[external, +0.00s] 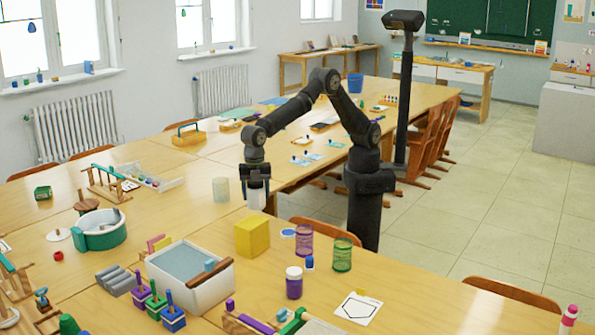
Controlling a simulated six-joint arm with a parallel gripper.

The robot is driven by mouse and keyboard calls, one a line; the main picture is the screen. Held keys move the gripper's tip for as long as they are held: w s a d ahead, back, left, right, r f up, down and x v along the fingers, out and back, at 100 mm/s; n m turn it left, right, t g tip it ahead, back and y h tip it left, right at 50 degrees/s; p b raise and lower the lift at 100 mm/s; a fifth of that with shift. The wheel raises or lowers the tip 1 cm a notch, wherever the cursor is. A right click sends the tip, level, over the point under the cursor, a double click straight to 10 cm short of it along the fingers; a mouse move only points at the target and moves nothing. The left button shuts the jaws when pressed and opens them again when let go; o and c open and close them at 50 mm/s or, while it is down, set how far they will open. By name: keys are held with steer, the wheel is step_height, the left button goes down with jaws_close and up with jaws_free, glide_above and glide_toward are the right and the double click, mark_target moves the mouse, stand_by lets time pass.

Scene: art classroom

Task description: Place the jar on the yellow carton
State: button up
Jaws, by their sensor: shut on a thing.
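My gripper (257,180) points down over the table and is shut on a small whitish jar (257,200). The jar hangs upright below the fingers, its upper part hidden by them. The yellow carton (252,237) is a plain box on the table, nearer the camera than the gripper and slightly to its left. The jar is apart from the carton, and the carton's top is bare.
A pale translucent cylinder (221,190) stands left of my gripper. A white tub (190,276) lies in front of the carton to the left. Purple (303,244) and green mesh cups (342,255) and a purple white-lidded container (294,283) stand to the right.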

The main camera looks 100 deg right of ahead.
mark_target(257, 203)
steer(key=shift+a+f, duration=0.15)
steer(key=shift+a, duration=0.05)
steer(key=shift+f, duration=1.95)
steer(key=shift+f, duration=0.15)
steer(key=o, duration=1.2)
step_height(257, 203, up, 12)
steer(key=shift+r, duration=0.15)
